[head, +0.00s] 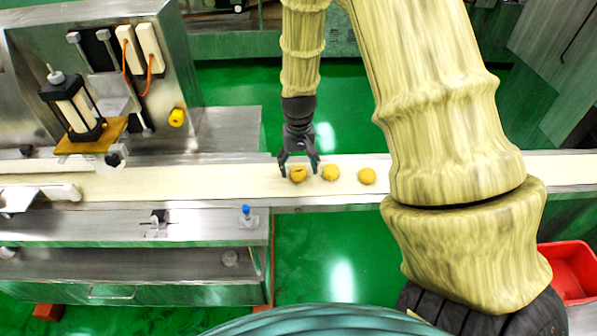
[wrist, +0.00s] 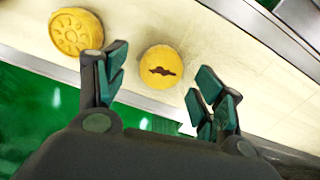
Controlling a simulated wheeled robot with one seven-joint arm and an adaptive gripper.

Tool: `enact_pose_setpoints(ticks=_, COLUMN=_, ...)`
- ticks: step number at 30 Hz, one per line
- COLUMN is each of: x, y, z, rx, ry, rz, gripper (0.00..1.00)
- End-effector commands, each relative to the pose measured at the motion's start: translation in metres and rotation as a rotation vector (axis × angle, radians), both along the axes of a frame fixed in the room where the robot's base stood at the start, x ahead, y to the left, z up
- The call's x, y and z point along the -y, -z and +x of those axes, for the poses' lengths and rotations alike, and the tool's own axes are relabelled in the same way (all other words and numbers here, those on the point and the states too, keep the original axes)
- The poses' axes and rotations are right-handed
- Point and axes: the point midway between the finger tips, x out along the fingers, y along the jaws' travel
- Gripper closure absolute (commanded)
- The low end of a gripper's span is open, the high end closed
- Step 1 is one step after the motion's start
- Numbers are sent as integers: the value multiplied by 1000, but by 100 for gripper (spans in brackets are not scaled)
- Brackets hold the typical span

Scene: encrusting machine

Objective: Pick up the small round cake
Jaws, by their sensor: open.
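Several small round golden cakes lie in a row on the pale conveyor belt (head: 220,178). The leftmost cake (head: 297,174) is just below my gripper (head: 299,167) in the head view. The middle cake (head: 331,172) and the right cake (head: 367,176) lie to its right. In the wrist view my gripper (wrist: 160,90) is open, and a cake with a dark split on top (wrist: 161,66) shows between its fingertips, apart from both. A cake with a stamped pattern (wrist: 77,32) lies just outside the left finger. Nothing is held.
A steel machine (head: 150,60) with a yellow knob (head: 177,117) stands behind the belt at left. A steel bench (head: 130,250) is in front of it. A red bin (head: 572,270) sits at lower right. The belt left of the cakes is clear.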

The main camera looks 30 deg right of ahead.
Motion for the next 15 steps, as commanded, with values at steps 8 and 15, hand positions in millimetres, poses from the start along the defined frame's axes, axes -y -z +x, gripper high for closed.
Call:
enact_pose_setpoints(ticks=8, x=0, y=10, z=0, rx=0, ry=1, rz=0, gripper=31)
enact_pose_setpoints(ticks=15, x=0, y=10, z=0, rx=0, ry=1, rz=0, gripper=48)
